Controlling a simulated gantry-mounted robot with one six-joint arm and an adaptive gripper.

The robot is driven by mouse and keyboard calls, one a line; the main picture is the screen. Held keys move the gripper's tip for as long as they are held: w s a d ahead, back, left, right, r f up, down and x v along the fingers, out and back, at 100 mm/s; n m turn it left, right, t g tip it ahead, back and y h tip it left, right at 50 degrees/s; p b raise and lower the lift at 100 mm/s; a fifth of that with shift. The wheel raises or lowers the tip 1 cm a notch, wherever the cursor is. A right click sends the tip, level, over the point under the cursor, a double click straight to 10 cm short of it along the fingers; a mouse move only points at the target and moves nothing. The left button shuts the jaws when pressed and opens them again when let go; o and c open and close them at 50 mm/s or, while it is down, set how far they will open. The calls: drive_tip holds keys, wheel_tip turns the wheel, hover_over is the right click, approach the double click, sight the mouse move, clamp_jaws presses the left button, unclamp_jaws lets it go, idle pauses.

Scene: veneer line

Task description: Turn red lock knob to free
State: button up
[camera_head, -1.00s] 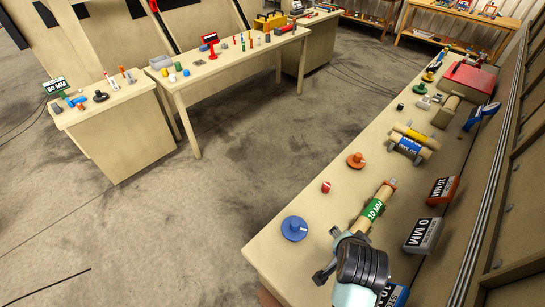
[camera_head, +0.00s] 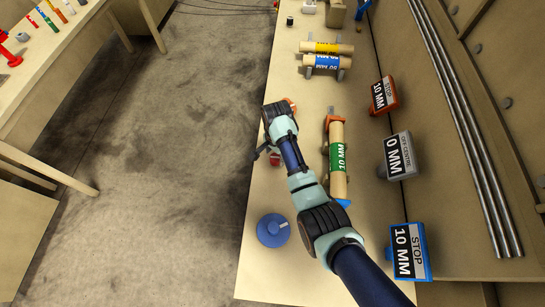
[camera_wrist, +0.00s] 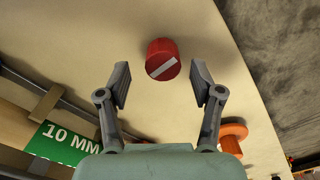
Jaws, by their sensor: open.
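The red lock knob (camera_wrist: 160,52) is a short red cylinder with a pale diagonal bar across its top. It stands on the bench top and is largely covered by my arm in the head view (camera_head: 275,159). My gripper (camera_wrist: 162,84) is open and empty. In the wrist view its fingers are on either side of the space just below the knob, and I see no contact. The bar runs from lower left to upper right in the wrist view. Any lock or free marking is not readable.
A blue knob (camera_head: 273,231) stands near the bench's front. An orange knob (camera_wrist: 233,133) is beside my right finger in the wrist view. A roller with a green 10 MM label (camera_head: 337,133) lies right of my arm. Stop blocks, including an orange one (camera_head: 383,95), line the right side.

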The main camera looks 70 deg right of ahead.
drive_tip(key=shift+w+f, duration=0.1)
drive_tip(key=shift+f, duration=1.35)
drive_tip(key=c, duration=1.1)
drive_tip(key=shift+c, duration=0.2)
drive_tip(key=shift+r+n, duration=0.1)
drive_tip(key=shift+n, duration=0.2)
drive_tip(key=n+p, duration=0.1)
drive_tip(key=n, duration=0.1)
drive_tip(key=shift+r+n+p, duration=0.1)
drive_tip(key=shift+n+p, duration=0.2)
drive_tip(key=n+p, duration=0.1)
drive_tip(key=n, duration=0.4)
drive_tip(key=shift+w+p, duration=0.1)
drive_tip(key=shift+p, duration=0.3)
drive_tip(key=n, duration=0.4)
drive_tip(key=shift+n+p, duration=0.4)
drive_tip(key=n, duration=0.4)
drive_tip(key=shift+n+p, duration=0.3)
drive_tip(key=shift+n, duration=0.1)
